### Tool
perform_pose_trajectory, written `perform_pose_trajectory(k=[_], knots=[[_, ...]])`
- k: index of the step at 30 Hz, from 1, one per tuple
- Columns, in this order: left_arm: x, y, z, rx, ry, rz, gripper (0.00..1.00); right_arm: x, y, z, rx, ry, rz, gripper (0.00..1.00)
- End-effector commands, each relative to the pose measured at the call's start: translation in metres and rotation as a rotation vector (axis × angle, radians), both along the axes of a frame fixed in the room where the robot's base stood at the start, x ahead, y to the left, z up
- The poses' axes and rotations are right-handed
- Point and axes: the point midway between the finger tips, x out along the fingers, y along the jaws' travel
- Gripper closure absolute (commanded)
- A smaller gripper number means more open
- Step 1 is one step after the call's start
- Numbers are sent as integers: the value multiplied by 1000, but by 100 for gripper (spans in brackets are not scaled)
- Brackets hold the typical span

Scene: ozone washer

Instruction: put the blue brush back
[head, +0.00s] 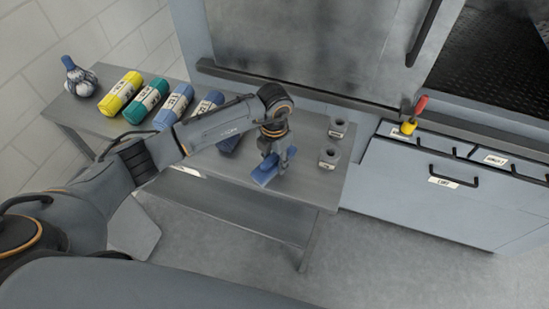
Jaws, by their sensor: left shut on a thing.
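My left gripper (273,163) points down over the right part of the grey metal table (312,188). It is shut on the blue brush (263,175), which shows as a blue block below and to the left of the fingers. A smaller blue part shows to the right of the fingers. The brush is at or just above the table top; I cannot tell if it touches. My right gripper is not in view.
Two grey cup-like holders (329,158) stand right of the gripper. A dark blue item (230,142) is partly behind my arm. A drawer cabinet (440,195) bears a red-yellow tool (413,115).

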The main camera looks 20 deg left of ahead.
Motion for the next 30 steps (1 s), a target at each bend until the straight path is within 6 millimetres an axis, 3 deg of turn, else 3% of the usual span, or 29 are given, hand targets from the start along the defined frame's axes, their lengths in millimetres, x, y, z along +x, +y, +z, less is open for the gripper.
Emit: perform_pose_trajectory(k=[7, 8, 11, 23, 30], knots=[[0, 0, -4, 0, -1, 0, 88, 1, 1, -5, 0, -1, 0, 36], [0, 0, -3, 0, 0, 0, 55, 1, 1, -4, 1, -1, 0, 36], [0, 0, -2, 0, 0, 0, 36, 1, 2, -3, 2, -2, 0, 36], [0, 0, 3, 0, 0, 0, 36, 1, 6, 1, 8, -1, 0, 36], [2, 0, 44, -1, -6, 0, 36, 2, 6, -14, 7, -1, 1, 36]])
